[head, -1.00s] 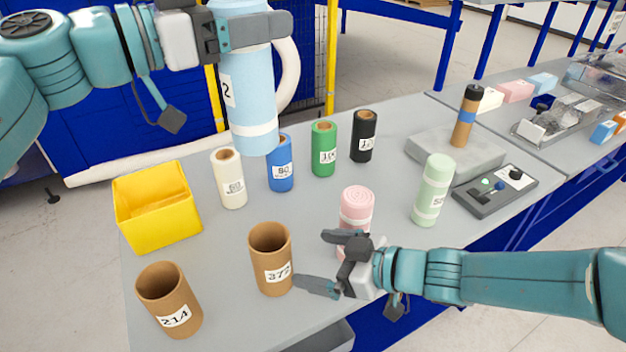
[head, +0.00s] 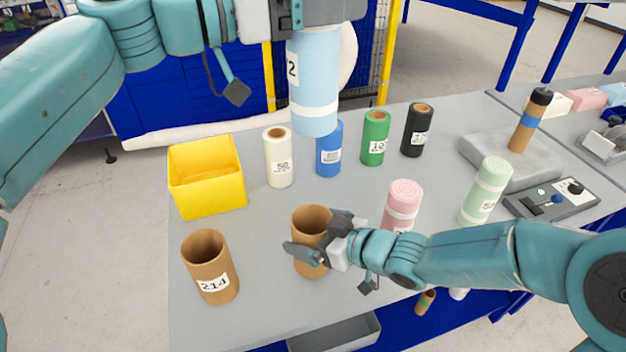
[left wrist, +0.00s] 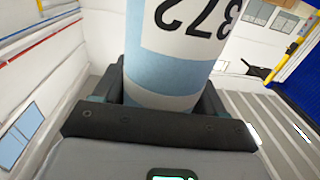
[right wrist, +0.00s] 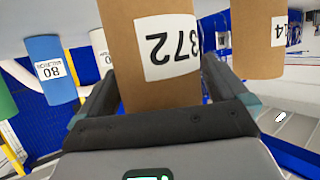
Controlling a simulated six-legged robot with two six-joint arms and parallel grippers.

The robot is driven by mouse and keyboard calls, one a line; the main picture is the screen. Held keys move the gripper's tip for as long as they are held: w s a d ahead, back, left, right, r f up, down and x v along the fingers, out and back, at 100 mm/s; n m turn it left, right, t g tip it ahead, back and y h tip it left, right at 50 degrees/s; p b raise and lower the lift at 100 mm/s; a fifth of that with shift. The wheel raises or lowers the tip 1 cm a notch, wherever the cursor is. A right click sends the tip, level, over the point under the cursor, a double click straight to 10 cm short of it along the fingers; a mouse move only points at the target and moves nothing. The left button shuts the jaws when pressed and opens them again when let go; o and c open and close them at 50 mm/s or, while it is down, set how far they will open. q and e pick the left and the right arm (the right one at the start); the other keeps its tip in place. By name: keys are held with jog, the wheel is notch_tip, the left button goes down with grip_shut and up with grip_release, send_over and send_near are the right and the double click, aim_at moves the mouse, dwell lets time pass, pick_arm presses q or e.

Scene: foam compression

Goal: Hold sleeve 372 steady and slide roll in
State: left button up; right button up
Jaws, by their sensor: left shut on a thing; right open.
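The brown cardboard sleeve 372 (head: 311,219) stands upright on the grey table. My right gripper (head: 318,245) is open, with its fingers either side of the sleeve. In the right wrist view the sleeve (right wrist: 150,90) with its 372 label sits between the open fingers (right wrist: 160,110). The light blue roll (head: 314,85) is held upright above the table, higher than the sleeve and behind it. My left gripper (left wrist: 160,100) is shut on the roll, whose label reads 372 in the left wrist view (left wrist: 170,65). Its fingers are partly hidden at the top of the head view.
Another brown sleeve, 214 (head: 210,266), stands to the left. A yellow bin (head: 207,190) is at the back left. White (head: 279,160), blue (head: 329,155), green (head: 375,140) and black (head: 417,132) rolls stand behind. Pink (head: 403,203) and pale green (head: 485,190) rolls stand right.

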aim_at(320, 133)
jog(key=c, duration=0.8)
jog(key=shift+c, duration=0.2)
pick_arm(q)
jog(key=f, duration=0.2)
jog(key=d+f, duration=0.1)
jog(key=f, duration=0.3)
jog(key=shift+w+d+f, duration=0.3)
jog(key=shift+d, duration=0.05)
pick_arm(e)
jog(key=shift+d, duration=0.1)
pick_arm(q)
jog(key=shift+n+t+y, duration=0.4)
jog(key=shift+n+t, duration=0.1)
jog(key=shift+t, duration=0.1)
jog(key=f, duration=0.2)
jog(key=a+f, duration=0.1)
jog(key=f, duration=0.4)
jog(key=shift+s+a+f, duration=0.1)
jog(key=shift+s+a, duration=0.1)
jog(key=shift+s, duration=0.15)
jog(key=shift+w+a, duration=0.1)
jog(key=shift+a, duration=0.15)
jog(key=shift+f, duration=2.1)
